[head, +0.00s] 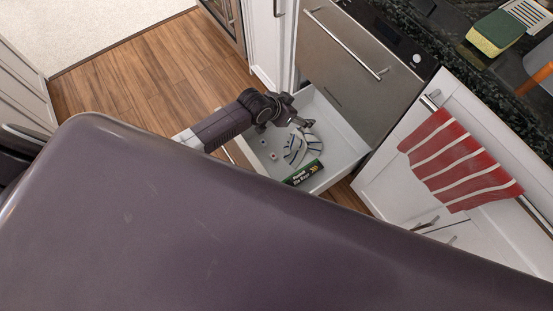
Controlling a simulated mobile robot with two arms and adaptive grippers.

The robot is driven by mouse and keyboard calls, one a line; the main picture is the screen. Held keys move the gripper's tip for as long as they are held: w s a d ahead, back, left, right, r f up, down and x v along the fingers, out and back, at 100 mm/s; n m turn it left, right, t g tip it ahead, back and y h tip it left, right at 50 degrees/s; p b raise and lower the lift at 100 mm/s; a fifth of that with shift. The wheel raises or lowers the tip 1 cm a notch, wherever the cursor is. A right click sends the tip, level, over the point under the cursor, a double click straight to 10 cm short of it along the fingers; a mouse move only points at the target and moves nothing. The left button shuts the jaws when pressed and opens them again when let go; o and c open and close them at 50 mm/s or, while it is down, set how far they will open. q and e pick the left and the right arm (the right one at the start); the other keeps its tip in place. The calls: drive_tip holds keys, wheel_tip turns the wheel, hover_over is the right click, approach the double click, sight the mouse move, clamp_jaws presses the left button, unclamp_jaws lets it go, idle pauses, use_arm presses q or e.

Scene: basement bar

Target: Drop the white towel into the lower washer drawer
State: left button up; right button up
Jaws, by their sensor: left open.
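The lower washer drawer (343,148) is pulled out below the steel-fronted appliance, its white inside showing. A white cloth with dark stripes (298,150), which looks like the white towel, lies crumpled in the drawer. My left gripper (292,114) reaches over the drawer from the left, open, just above the cloth in the picture. I cannot tell whether its fingers touch the cloth. The drawer's near side is partly hidden behind my own body. My right gripper is not in view.
A green and black box (303,173) and two small dice-like cubes lie in the drawer. A red striped towel (460,160) hangs on a bar at right. A sponge (496,33) and a striped cloth (528,13) lie on the dark counter. Wooden floor (140,85) at left is clear.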

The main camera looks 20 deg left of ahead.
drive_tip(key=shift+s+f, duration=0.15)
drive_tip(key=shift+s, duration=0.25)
use_arm(q)
drive_tip(key=shift+s, duration=0.1)
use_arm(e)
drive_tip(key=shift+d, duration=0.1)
use_arm(q)
drive_tip(key=v, duration=0.8)
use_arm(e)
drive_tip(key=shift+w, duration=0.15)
